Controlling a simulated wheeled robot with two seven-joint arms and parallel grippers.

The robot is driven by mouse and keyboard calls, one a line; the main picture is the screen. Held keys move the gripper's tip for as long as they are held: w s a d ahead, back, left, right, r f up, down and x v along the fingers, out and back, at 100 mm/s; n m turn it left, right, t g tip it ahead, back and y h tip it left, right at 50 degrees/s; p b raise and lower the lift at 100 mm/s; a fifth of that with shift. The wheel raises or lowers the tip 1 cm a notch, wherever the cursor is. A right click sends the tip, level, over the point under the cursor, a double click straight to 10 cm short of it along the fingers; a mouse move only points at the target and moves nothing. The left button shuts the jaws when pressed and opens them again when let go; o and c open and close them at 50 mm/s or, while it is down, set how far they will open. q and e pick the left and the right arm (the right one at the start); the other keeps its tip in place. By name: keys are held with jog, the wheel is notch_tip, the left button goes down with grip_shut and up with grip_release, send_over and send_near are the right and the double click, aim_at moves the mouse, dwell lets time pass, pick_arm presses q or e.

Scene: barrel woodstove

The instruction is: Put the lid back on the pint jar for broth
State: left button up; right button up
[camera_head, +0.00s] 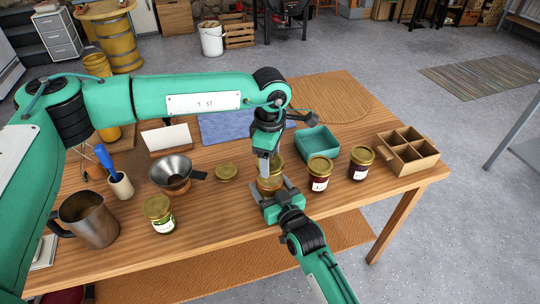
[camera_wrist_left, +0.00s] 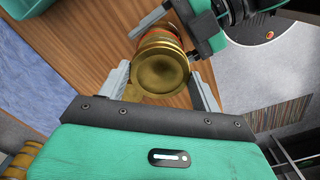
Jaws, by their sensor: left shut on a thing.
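An amber jar (camera_head: 268,184) stands on the wooden table, between the fingers of my right gripper (camera_head: 273,188). Its body also shows in the left wrist view (camera_wrist_left: 156,37). My left gripper (camera_head: 268,165) points down from above, its fingers on either side of a round gold lid (camera_wrist_left: 161,72). The lid is at the jar's mouth; whether it is seated cannot be told. My right gripper holds the jar's body from the near side, and its fingers partly hide the jar. Another flat gold lid (camera_head: 226,172) lies on the table to the left.
Lidded jars stand at the right (camera_head: 320,174), further right (camera_head: 360,163) and front left (camera_head: 159,214). A funnel (camera_head: 173,172), a metal jug (camera_head: 90,219) and a utensil cup (camera_head: 121,185) are on the left. A teal bin (camera_head: 316,143) and a divided box (camera_head: 408,151) are behind right.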

pick_arm(q)
jog(key=shift+f, duration=0.15)
jog(key=shift+f, duration=0.75)
jog(key=shift+f, duration=0.55)
